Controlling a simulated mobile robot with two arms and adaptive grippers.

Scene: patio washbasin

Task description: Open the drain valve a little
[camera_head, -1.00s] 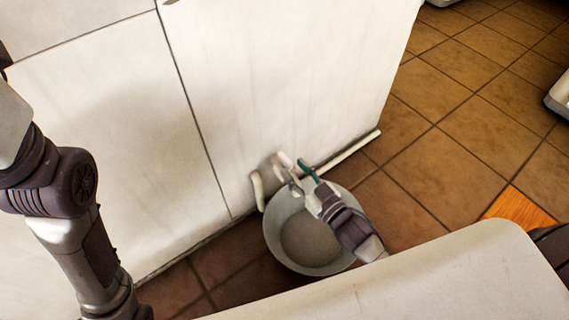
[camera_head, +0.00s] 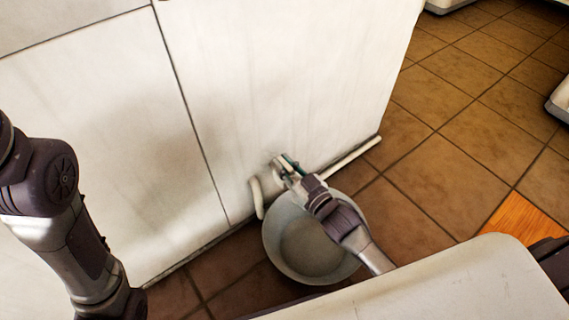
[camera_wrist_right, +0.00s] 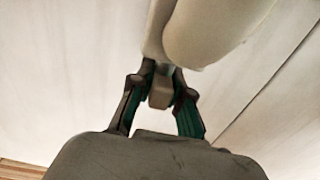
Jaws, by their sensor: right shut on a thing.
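The drain valve shows as a small pale fitting on the white wall, mostly hidden by my right gripper (camera_head: 284,169) in the head view. In the right wrist view, a small beige block, the valve's handle (camera_wrist_right: 161,91), sits between the green-lined fingers of my right gripper (camera_wrist_right: 161,84). The fingers are shut on it. A thick pale pipe (camera_wrist_right: 205,28) is just beyond the fingertips. In the head view, a curved white spout (camera_head: 257,197) hangs down to the left of the gripper. The left gripper is outside the view; only my left arm shows.
A round grey bucket (camera_head: 312,243) stands on the brown tiled floor below the valve, under my right arm. A white pipe (camera_head: 350,155) runs low along the wall to the right. Open tiled floor (camera_head: 450,130) lies further right.

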